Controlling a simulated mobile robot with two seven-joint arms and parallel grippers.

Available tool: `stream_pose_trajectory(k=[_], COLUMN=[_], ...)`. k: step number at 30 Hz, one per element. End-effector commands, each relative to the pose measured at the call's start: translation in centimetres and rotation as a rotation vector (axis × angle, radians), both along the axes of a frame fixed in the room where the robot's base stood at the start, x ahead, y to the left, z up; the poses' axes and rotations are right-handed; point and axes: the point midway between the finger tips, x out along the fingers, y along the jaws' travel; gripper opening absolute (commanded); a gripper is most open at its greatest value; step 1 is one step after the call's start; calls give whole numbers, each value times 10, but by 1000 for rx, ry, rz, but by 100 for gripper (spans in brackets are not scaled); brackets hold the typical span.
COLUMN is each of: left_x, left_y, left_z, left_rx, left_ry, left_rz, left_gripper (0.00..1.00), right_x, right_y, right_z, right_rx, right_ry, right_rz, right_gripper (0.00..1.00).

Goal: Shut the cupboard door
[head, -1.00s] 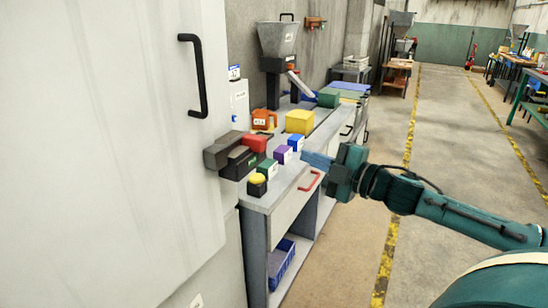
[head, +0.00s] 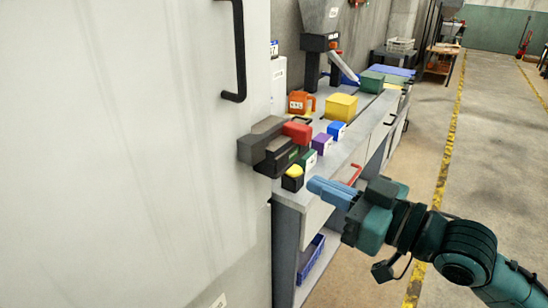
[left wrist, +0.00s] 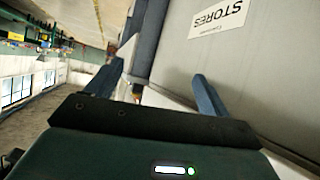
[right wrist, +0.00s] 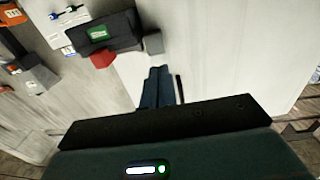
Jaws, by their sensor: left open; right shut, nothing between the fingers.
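The cupboard door (head: 120,150) is a large pale panel filling the left of the head view, with a black bar handle (head: 240,55) near its right edge. I cannot tell how far it stands open. My right gripper (head: 315,187) is shut and empty, right of the door and apart from it, in front of the bench. Its closed fingers also show in the right wrist view (right wrist: 158,72) before a pale surface. My left gripper (left wrist: 168,62) is outside the head view; in the left wrist view it is open beside a grey panel with an upside-down STORES label (left wrist: 220,18).
A grey bench (head: 290,200) stands right of the door, with a black-and-grey device (head: 265,145), a red block (head: 297,131), a yellow box (head: 341,106), an orange container (head: 301,102) and small coloured boxes on it. The floor (head: 490,170) to the right is clear.

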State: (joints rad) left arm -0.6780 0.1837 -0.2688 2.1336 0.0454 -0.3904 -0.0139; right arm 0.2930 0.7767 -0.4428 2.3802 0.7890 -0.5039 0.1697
Motion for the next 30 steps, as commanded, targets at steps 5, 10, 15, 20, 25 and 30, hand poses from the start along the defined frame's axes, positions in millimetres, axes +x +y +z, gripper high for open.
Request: stream_pose_trajectory(k=[5,10,15,20,25,30], left_x=[0,-1,0,1,1,1], left_y=[2,5,9,10,9,8], left_z=[6,5,6,7,5,5], left_rx=[21,31,39,33,29,29], left_ry=[1,14,19,21,24,26], left_rz=[-5,-3,5,17,21,19], left_gripper=[81,81,81,81,81,81], right_x=[25,48,64,72,73,73], right_y=[28,55,74,82,84,84], right_z=[4,3,2,1,0,0], right_rx=[5,3,1,-1,-3,-2], right_ry=[0,-1,-1,-3,-3,-2], right_rz=[-1,-1,-2,-2,-3,-3], right_gripper=[0,0,0,0,0,0])
